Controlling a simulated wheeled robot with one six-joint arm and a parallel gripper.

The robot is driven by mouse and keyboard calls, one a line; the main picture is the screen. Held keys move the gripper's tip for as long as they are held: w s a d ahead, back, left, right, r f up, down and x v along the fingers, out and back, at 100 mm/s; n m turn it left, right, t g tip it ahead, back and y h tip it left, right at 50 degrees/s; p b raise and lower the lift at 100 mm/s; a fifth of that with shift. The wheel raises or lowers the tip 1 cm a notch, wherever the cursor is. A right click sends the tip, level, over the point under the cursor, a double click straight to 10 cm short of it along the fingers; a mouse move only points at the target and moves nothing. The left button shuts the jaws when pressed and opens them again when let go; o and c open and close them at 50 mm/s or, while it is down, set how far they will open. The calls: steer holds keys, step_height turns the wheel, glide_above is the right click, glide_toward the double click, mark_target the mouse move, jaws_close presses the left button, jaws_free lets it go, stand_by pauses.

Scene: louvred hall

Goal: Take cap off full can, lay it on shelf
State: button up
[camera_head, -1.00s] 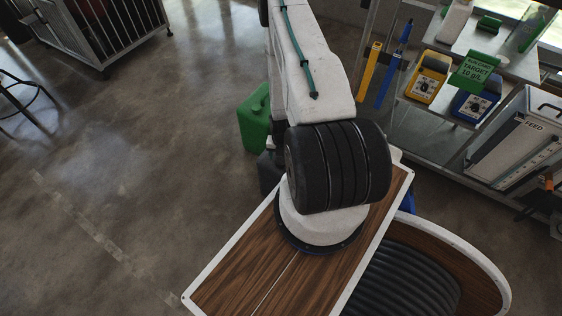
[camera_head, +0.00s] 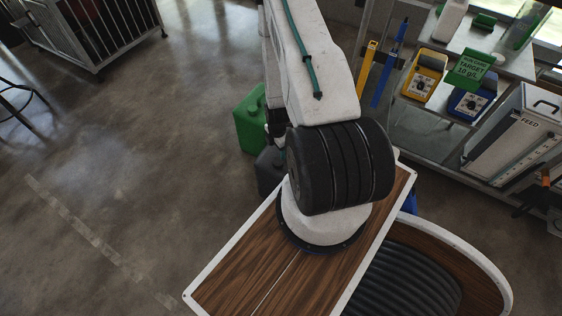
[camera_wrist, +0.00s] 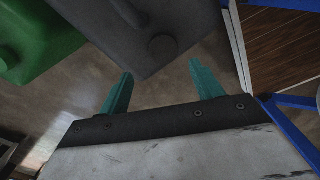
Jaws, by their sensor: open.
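A green can (camera_head: 246,126) and a dark grey can (camera_head: 268,176) stand side by side on the floor beyond my base, partly hidden by my arm. In the wrist view the grey can (camera_wrist: 130,40) lies ahead, with a round cap (camera_wrist: 162,46) on its top. The green can (camera_wrist: 40,38) is at the upper left, with its own round cap (camera_wrist: 5,58). My gripper (camera_wrist: 160,69) is open, its two teal fingers apart and empty, pointing towards the grey can's cap. I cannot tell which can is full. A shelf unit (camera_head: 425,125) stands at the right.
A barred cage (camera_head: 90,32) is at the upper left.

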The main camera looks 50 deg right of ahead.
mark_target(278, 161)
steer(key=m, duration=0.3)
steer(key=shift+s+a, duration=0.1)
steer(key=shift+s, duration=0.15)
steer(key=shift+f+m, duration=0.2)
steer(key=shift+m, duration=0.2)
steer(key=shift+f, duration=4.8)
steer(key=c, duration=1.2)
steer(key=n, duration=0.3)
steer(key=shift+n, duration=0.4)
steer(key=shift+r, duration=0.25)
steer(key=shift+r, duration=1.25)
